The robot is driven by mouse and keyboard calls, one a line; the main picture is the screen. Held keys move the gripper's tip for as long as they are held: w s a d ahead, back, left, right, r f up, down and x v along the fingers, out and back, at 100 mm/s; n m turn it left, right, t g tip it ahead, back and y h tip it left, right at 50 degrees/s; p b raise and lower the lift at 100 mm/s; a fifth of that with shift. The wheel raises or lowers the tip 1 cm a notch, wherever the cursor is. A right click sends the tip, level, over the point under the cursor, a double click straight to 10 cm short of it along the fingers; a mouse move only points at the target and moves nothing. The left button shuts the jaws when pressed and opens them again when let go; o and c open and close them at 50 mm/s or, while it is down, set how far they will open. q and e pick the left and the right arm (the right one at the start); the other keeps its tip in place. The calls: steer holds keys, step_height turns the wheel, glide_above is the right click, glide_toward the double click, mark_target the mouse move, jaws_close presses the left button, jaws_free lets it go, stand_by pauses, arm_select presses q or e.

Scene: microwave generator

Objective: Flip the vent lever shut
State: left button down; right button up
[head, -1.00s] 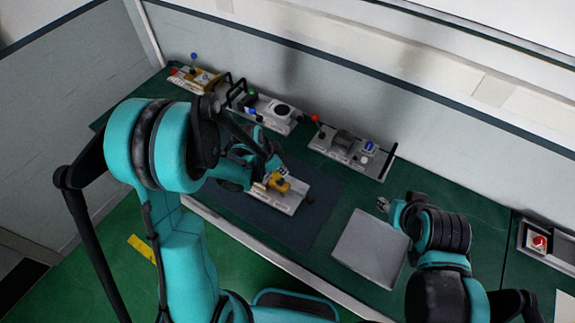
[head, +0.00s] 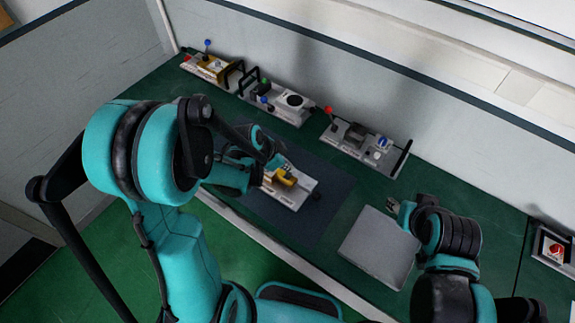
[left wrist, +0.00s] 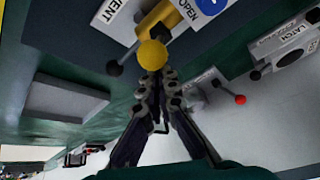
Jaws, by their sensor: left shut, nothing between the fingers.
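The vent unit (head: 290,197) is a pale plate with a yellow part, lying on the dark mat in the head view. In the left wrist view its label reads VENT and OPEN, and its lever (left wrist: 153,54) ends in a yellow ball. My left gripper (head: 279,164) is at the unit's far side. In the left wrist view its fingertips (left wrist: 158,76) are together with nothing between them, right at the yellow ball; I cannot tell whether they touch it. My right gripper (head: 396,207) is beside the grey square panel, too small to read.
Several other control units stand along the wall, including one with a red ball lever (head: 328,110) and one with a black handle (head: 241,78). A grey square panel (head: 379,247) lies right of the dark mat (head: 325,215). A red button box (head: 555,250) is at the far right.

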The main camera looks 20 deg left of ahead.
arm_select(q)
steer(key=shift+w+d, duration=0.1)
steer(key=shift+w+d, duration=0.2)
steer(key=shift+w, duration=0.5)
step_height(320, 180, up, 10)
steer(key=s+p, duration=0.1)
steer(key=shift+s+f, duration=0.25)
steer(key=shift+s, duration=0.15)
arm_select(e)
steer(key=shift+d+r, duration=0.5)
steer(key=shift+r, duration=0.15)
arm_select(q)
steer(key=shift+a, duration=0.1)
